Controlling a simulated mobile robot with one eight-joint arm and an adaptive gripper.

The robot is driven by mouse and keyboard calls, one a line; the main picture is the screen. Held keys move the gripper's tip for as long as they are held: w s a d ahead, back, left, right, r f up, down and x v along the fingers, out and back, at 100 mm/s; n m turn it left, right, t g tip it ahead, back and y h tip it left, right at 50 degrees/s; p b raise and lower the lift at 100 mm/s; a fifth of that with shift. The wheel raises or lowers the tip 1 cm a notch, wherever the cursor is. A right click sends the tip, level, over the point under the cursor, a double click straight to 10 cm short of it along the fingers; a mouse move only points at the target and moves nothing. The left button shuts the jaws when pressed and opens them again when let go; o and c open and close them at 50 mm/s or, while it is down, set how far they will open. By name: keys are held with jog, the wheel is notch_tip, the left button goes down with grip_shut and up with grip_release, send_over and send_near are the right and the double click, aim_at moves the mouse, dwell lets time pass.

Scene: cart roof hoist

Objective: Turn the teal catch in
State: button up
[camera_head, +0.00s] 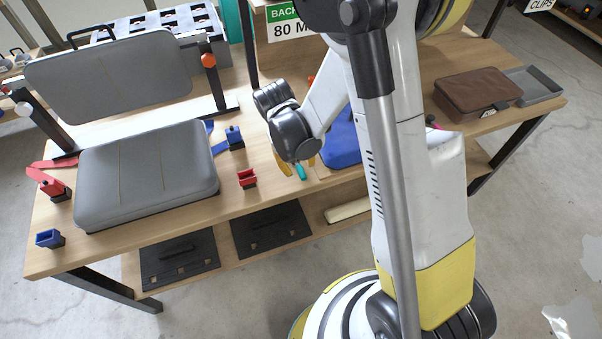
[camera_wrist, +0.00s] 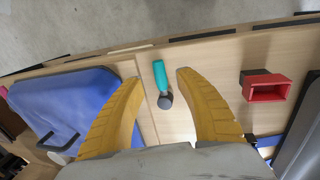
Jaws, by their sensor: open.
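The teal catch (camera_wrist: 160,76) is a short bar with a round grey pivot (camera_wrist: 165,102) at one end, on the wooden table near its front edge. In the wrist view the bar points up the picture, towards the table edge. In the head view the teal catch (camera_head: 300,171) shows just below my gripper (camera_head: 297,163). My gripper is open above it. In the wrist view the two yellow fingers of my gripper (camera_wrist: 159,77) stand on either side of the catch, with a visible gap on both sides. Their height above the table is hard to tell.
A blue case (camera_wrist: 65,105) lies left of the fingers in the wrist view. A small red bin (camera_wrist: 268,92) stands to the right. In the head view a grey padded panel (camera_head: 148,172) lies on the table, with another raised panel (camera_head: 110,75) behind it.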

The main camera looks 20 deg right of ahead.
aim_at(301, 172)
jog(key=f, duration=0.2)
jog(key=f+b, duration=0.1)
jog(key=f, duration=0.1)
jog(key=shift+d, duration=0.4)
grip_shut()
